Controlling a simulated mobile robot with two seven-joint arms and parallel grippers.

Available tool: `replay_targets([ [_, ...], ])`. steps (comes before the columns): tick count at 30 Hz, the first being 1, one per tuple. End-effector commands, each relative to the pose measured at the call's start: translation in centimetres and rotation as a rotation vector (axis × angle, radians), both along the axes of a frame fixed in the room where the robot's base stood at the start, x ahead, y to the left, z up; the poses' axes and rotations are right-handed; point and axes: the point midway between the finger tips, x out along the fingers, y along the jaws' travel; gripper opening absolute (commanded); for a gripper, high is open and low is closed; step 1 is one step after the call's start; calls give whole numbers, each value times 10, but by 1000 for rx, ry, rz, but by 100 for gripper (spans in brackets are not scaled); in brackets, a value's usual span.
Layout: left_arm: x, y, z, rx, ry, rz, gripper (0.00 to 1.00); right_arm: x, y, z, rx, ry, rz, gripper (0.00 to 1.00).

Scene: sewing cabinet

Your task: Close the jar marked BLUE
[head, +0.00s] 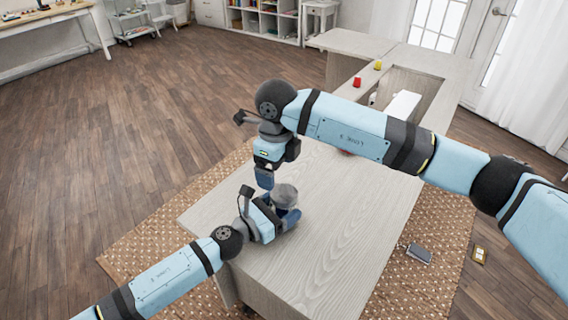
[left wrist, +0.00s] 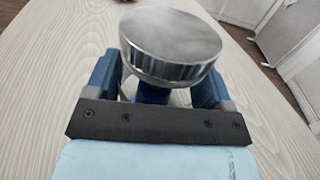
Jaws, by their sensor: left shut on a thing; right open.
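A jar with a grey metallic lid (head: 285,194) stands near the left side of the pale wooden cabinet top (head: 330,240). In the left wrist view, the round lid (left wrist: 172,42) sits over the jar, with a bit of blue (left wrist: 153,93) showing beneath it. I cannot tell whether the lid is tight, and no marking is readable. My left gripper (head: 287,217) is shut on the jar below the lid; its blue fingers flank the jar in the left wrist view. My right gripper (head: 264,179) is open, pointing down just behind and left of the lid, apart from the jar.
A red spool (head: 357,82) and a yellow spool (head: 377,65) stand farther back on the cabinet, near an opening with a white object (head: 403,106). A red thing (head: 345,152) is mostly hidden behind my right arm. The front cabinet top is clear.

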Motion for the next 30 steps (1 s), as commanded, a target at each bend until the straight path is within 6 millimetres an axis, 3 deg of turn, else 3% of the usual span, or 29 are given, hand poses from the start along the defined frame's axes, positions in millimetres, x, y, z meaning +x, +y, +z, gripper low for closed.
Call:
replay_targets([
  [9,0,0,0,1,-1,1,9,0,-7,4,-24,4,738,90],
  [15,0,0,0,1,-1,1,9,1,-12,4,-29,10,1139,90],
  [21,0,0,0,1,-1,1,9,0,-15,5,-30,13,1369,90],
  [30,0,0,0,1,-1,1,9,0,-16,5,-30,14,1429,90],
])
